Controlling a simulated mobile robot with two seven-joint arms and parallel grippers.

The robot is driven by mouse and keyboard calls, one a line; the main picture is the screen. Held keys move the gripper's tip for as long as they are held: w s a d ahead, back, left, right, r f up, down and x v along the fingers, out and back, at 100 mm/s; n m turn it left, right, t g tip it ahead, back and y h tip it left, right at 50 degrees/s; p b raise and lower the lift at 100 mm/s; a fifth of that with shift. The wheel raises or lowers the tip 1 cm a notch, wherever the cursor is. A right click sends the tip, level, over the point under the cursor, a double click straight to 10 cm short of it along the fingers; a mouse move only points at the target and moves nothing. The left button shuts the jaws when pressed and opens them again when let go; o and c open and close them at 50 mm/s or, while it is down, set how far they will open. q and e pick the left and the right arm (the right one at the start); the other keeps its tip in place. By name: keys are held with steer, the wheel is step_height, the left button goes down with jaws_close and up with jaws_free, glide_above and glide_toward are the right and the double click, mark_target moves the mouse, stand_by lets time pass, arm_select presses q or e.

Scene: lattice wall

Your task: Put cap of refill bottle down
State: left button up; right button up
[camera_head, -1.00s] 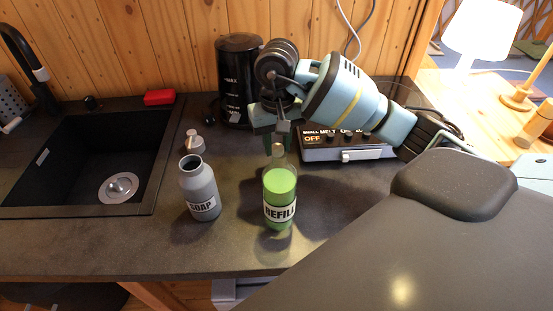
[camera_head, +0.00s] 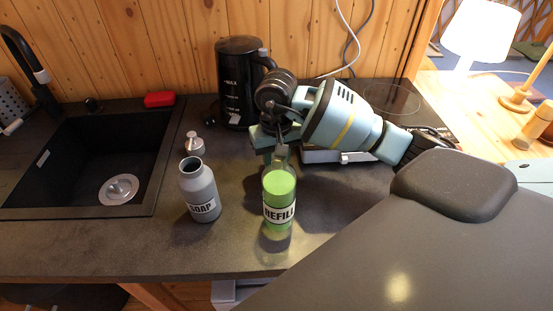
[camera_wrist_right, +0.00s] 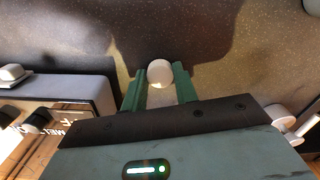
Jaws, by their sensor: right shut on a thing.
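The refill bottle (camera_head: 279,208), clear with green liquid and a REFILL label, stands upright on the dark counter. My right gripper (camera_head: 280,155) is low over the counter behind the bottle's top, which overlaps it in the head view. In the right wrist view, the right gripper's green fingers (camera_wrist_right: 160,86) are shut on a small pale round cap (camera_wrist_right: 160,72), with dark counter beyond it. The cap cannot be made out in the head view, and whether it touches the counter cannot be told. My left gripper is not in view.
An open grey soap bottle (camera_head: 199,190) stands left of the refill bottle, with its grey pump cap (camera_head: 193,143) behind it. A black kettle (camera_head: 236,80) stands at the back. A black sink (camera_head: 75,200) is at left. A control box (camera_head: 325,156) is partly behind my arm.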

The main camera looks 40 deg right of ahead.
steer(key=o, duration=1.1)
steer(key=shift+f, duration=0.15)
step_height(320, 180, up, 12)
steer(key=shift+r+p, duration=0.2)
steer(key=shift+p, duration=0.1)
